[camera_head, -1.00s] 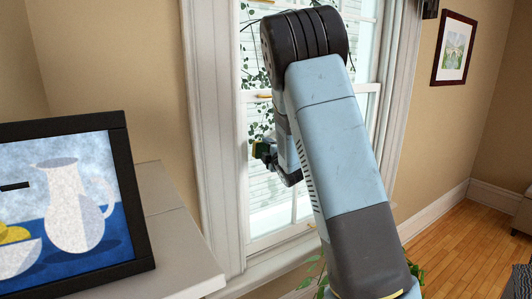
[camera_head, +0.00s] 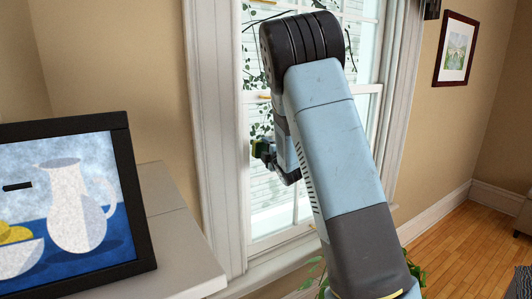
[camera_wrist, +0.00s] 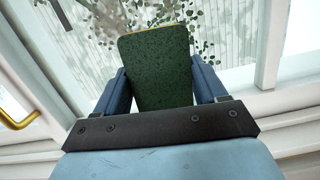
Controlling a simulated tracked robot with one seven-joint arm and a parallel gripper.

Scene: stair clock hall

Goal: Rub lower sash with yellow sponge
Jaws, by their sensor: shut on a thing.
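My gripper (camera_wrist: 160,90) is shut on the sponge (camera_wrist: 156,62), one blue finger on each side of it. In the wrist view the sponge shows a dark green speckled face with a thin yellow edge at its far end. The lower sash has white framing and clear panes. My arm hides much of the window. I cannot tell whether the sponge touches the glass.
A brass-coloured handle (camera_wrist: 20,118) is at the left in the wrist view. A dark-framed jug picture (camera_head: 70,205) stands by a pale ledge (camera_head: 180,235) at the left. A small framed picture (camera_head: 455,48) hangs right of the window. Green leaves (camera_head: 415,270) show below it.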

